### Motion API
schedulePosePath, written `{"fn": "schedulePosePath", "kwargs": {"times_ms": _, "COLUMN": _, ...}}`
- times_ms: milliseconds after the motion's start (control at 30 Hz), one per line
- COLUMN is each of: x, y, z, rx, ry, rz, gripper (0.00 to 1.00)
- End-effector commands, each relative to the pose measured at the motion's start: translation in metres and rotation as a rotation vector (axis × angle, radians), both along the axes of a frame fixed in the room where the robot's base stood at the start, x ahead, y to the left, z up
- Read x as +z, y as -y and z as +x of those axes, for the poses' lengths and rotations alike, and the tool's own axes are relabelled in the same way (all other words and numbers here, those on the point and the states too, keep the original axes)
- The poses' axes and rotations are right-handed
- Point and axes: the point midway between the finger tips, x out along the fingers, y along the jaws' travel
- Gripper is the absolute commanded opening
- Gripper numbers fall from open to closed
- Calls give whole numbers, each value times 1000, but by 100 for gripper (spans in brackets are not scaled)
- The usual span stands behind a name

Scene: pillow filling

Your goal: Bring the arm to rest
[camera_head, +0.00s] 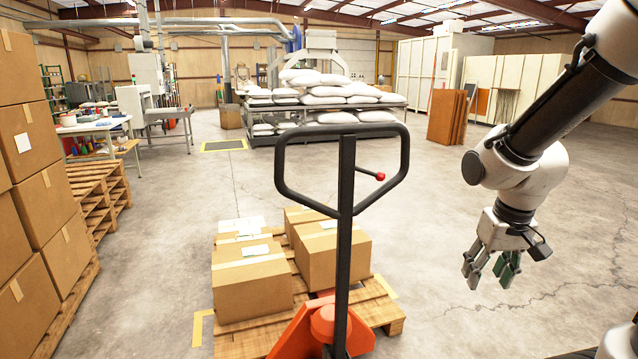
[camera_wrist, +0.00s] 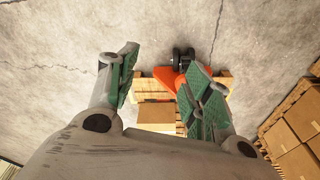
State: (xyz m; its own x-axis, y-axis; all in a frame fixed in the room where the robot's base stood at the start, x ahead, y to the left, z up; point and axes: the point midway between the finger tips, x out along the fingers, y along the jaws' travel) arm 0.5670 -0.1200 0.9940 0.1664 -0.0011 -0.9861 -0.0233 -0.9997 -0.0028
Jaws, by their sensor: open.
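My gripper (camera_head: 491,272) hangs from my arm at the right of the head view, with its fingers pointing down over bare floor. In the wrist view my gripper (camera_wrist: 160,88) shows its fingers with green pads spread apart. Nothing is between the fingers. My arm is bent, coming down from the top right corner of the head view. The gripper is to the right of the pallet jack and apart from it.
An orange pallet jack (camera_head: 316,326) with a black loop handle stands in front, under a wooden pallet (camera_head: 240,343) with several cardboard boxes (camera_head: 333,258). Stacked boxes (camera_head: 40,203) stand at left. White sacks lie on a table (camera_head: 400,101) behind. The floor at right is clear.

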Motion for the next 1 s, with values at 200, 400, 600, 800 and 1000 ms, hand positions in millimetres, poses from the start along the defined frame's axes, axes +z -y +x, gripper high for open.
{"fn": "schedulePosePath", "kwargs": {"times_ms": 200, "x": 75, "y": 18, "z": -88, "rx": 84, "ry": -34, "rz": -7, "gripper": 50}}
{"fn": "schedulePosePath", "kwargs": {"times_ms": 400, "x": 116, "y": 25, "z": -104, "rx": 40, "ry": 150, "rz": -1, "gripper": 50}}
{"fn": "schedulePosePath", "kwargs": {"times_ms": 600, "x": 128, "y": 28, "z": -108, "rx": 22, "ry": 210, "rz": -3, "gripper": 50}}
{"fn": "schedulePosePath", "kwargs": {"times_ms": 800, "x": 127, "y": 29, "z": -108, "rx": 20, "ry": 208, "rz": -3, "gripper": 50}}
{"fn": "schedulePosePath", "kwargs": {"times_ms": 1000, "x": 127, "y": 29, "z": -108, "rx": 20, "ry": 208, "rz": -3, "gripper": 50}}
